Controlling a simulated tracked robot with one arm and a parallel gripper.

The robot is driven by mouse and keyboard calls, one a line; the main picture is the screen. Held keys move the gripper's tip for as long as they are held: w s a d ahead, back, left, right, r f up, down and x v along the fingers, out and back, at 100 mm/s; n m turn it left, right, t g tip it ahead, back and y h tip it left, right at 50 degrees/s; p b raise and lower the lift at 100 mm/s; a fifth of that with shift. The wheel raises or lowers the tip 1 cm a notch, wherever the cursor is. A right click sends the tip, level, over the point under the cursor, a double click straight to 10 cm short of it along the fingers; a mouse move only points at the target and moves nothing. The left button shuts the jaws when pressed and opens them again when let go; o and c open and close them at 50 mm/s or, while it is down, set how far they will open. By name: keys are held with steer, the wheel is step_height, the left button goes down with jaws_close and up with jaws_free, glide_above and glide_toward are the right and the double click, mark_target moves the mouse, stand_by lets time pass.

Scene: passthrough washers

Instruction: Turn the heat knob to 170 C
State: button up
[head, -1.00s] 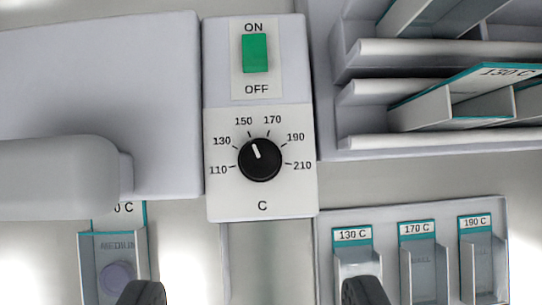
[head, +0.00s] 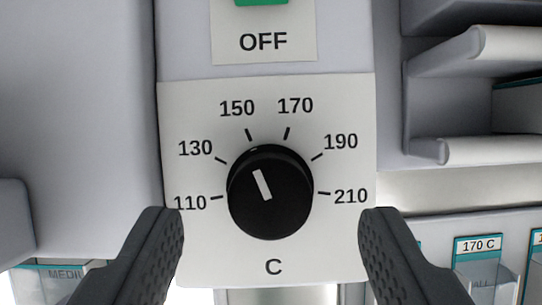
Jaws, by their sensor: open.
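The heat knob (head: 270,205) is a round black dial with a white pointer line, on a white panel (head: 200,255) marked 110 to 210 and C. Its pointer tilts up and slightly left, toward the 150 mark. The 170 mark (head: 295,106) is just right of the top. My gripper (head: 271,222) is open, one dark finger on each side of the knob's lower part. Both fingers look clear of the knob; how far they are from the panel in depth I cannot tell.
A green switch (head: 262,2) with OFF below it sits above the panel, cut by the frame's top. A grey rack (head: 425,95) stands at the right. Labelled bins, one reading 170 C (head: 478,247), are at the lower right. A grey body (head: 80,100) fills the left.

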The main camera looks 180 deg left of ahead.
mark_target(270, 193)
steer(key=shift+x, duration=1.35)
steer(key=c, duration=1)
